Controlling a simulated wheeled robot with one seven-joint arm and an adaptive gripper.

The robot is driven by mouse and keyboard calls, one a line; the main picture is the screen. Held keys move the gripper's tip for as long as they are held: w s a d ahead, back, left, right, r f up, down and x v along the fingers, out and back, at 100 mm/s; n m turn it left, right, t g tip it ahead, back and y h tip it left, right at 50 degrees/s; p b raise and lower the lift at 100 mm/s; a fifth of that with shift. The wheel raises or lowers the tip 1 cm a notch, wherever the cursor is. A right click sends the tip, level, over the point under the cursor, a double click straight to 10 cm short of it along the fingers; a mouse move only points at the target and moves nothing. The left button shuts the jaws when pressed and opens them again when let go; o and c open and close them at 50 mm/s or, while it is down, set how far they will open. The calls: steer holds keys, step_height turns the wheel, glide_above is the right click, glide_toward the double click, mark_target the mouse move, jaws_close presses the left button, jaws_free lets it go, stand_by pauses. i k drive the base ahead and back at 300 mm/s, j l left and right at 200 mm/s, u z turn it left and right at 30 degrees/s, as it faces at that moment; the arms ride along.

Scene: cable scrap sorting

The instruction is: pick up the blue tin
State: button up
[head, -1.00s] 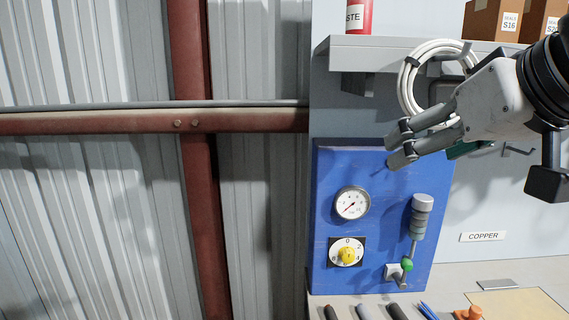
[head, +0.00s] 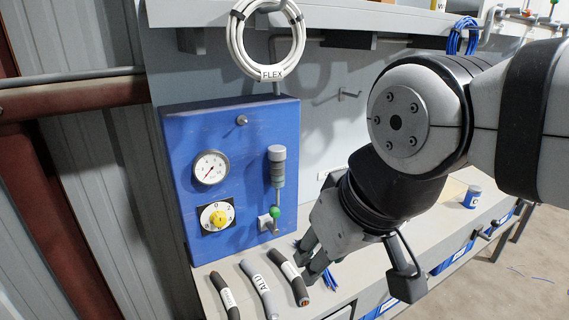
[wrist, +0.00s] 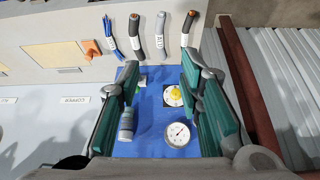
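The blue tin (head: 472,197), a small can with a pale top, stands upright on the workbench at the right in the head view, beyond my arm. I do not see it in the wrist view. My gripper (head: 312,268) points down over the front of the bench, left of the tin and well apart from it. In the wrist view my gripper (wrist: 161,62) is open, with nothing between its fingers.
A blue panel (head: 245,130) with gauge, yellow knob and lever stands on the left. Several cable pieces (head: 261,288) lie on the bench (head: 430,240) near my gripper. A white cable coil (head: 266,38) hangs above. An orange item (wrist: 90,47) shows in the wrist view.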

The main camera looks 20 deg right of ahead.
mark_target(474, 193)
steer(key=z, duration=1.75)
steer(key=i+l+u, duration=0.1)
steer(key=u, duration=0.25)
steer(key=i+l+u, duration=0.1)
steer(key=u, duration=0.25)
steer(key=i+l+u, duration=0.1)
steer(key=l, duration=0.2)
steer(key=i+l+u, duration=0.2)
steer(key=i+l, duration=0.15)
steer(key=l, duration=0.3)
steer(key=i+l+u, duration=0.1)
steer(key=l, duration=0.2)
steer(key=i+l+u, duration=0.1)
steer(key=l, duration=0.25)
steer(key=i+l, duration=0.15)
steer(key=l, duration=0.25)
steer(key=i+l, duration=0.15)
steer(key=l, duration=0.2)
